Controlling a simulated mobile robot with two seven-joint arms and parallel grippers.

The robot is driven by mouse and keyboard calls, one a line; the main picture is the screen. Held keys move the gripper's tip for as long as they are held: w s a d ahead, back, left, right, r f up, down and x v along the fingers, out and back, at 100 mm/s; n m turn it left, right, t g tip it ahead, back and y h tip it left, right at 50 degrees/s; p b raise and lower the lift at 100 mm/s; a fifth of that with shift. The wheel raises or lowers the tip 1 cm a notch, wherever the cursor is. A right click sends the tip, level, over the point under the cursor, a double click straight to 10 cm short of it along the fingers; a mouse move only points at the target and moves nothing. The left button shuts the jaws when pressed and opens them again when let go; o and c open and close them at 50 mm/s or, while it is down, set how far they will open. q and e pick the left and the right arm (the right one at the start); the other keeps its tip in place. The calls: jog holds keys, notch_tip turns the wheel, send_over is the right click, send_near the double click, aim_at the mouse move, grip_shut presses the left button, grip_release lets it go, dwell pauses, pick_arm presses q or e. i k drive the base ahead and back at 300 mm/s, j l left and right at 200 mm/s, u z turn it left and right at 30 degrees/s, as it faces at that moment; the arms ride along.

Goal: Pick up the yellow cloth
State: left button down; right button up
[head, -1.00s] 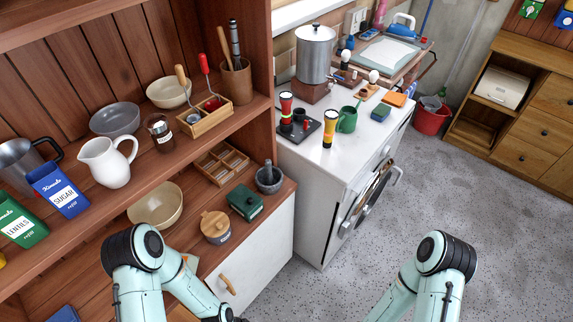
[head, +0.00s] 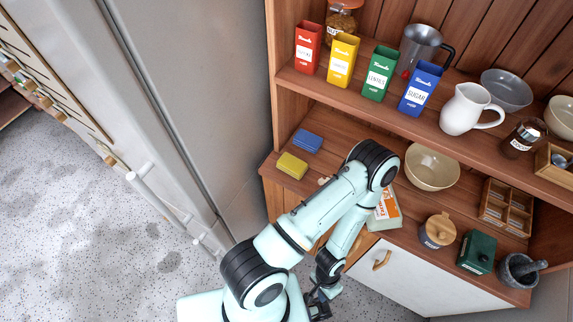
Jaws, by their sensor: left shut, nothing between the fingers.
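The yellow cloth (head: 291,166) is a small folded block lying on the lower wooden counter, near its left end in the head view. A similar blue folded cloth (head: 307,140) lies just behind it. My left gripper (head: 318,307) hangs low at the bottom middle, in front of the counter and well apart from the yellow cloth. It is shut and holds nothing. My left forearm and elbow cover part of the counter to the right of the cloths. My right gripper is out of view.
A carton (head: 386,212), a beige bowl (head: 431,167) and a lidded jar (head: 437,231) stand right of my arm on the counter. The upper shelf holds several tins, including a sugar tin (head: 420,88). A tall grey fridge (head: 195,80) stands close on the left.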

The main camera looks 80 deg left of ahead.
aim_at(291, 165)
jog(key=u, duration=1.65)
jog(key=j+u, duration=0.15)
jog(key=u, duration=0.7)
jog(key=i+l, duration=0.05)
